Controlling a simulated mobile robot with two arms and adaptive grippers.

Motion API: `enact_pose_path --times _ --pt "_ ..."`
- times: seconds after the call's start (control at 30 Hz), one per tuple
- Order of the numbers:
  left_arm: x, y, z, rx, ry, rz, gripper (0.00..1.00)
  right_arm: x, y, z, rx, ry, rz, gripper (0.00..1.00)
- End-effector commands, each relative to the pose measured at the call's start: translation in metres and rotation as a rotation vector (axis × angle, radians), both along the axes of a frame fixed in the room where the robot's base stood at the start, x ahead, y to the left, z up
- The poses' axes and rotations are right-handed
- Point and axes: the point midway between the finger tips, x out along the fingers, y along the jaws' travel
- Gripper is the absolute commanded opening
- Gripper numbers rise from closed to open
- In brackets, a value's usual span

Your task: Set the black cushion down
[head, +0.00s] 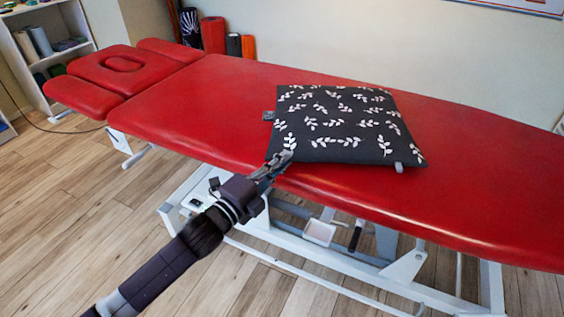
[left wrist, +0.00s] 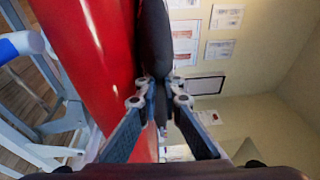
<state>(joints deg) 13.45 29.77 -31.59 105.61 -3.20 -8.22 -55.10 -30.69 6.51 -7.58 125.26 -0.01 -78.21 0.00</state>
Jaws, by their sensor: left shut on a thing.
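The black cushion (head: 345,125) with white leaf sprigs lies flat over the red treatment table (head: 480,205) in the head view. My left gripper (head: 282,160) is at the cushion's near left corner, shut on its edge. In the left wrist view the cushion (left wrist: 155,38) is seen edge-on between the fingertips (left wrist: 158,92), close beside the red table top (left wrist: 95,60). Whether the cushion's whole underside touches the table I cannot tell. My right gripper is in neither view.
The table's headrest (head: 122,65) is at the far left. Rolled mats (head: 213,35) stand behind the table against the wall. A white shelf (head: 40,50) is at the back left. The table top is bare on both sides of the cushion.

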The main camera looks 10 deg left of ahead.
Motion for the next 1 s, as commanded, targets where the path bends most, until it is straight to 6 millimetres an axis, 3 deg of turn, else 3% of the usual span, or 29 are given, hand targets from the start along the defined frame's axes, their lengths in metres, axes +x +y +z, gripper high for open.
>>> enact_pose_path --times 0.03,0.13,0.53,1.0 --pt "0.0 0.0 0.003 -0.002 -0.004 -0.002 0.0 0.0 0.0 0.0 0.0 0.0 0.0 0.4" --pt "0.0 0.0 -0.001 0.001 0.002 0.0 0.14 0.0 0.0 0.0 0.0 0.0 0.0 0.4" --pt "-0.006 0.005 -0.001 0.001 0.003 0.001 0.14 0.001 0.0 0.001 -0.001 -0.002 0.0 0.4" --pt "-0.071 0.043 -0.006 0.002 0.005 0.001 0.14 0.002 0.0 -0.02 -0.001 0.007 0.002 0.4"
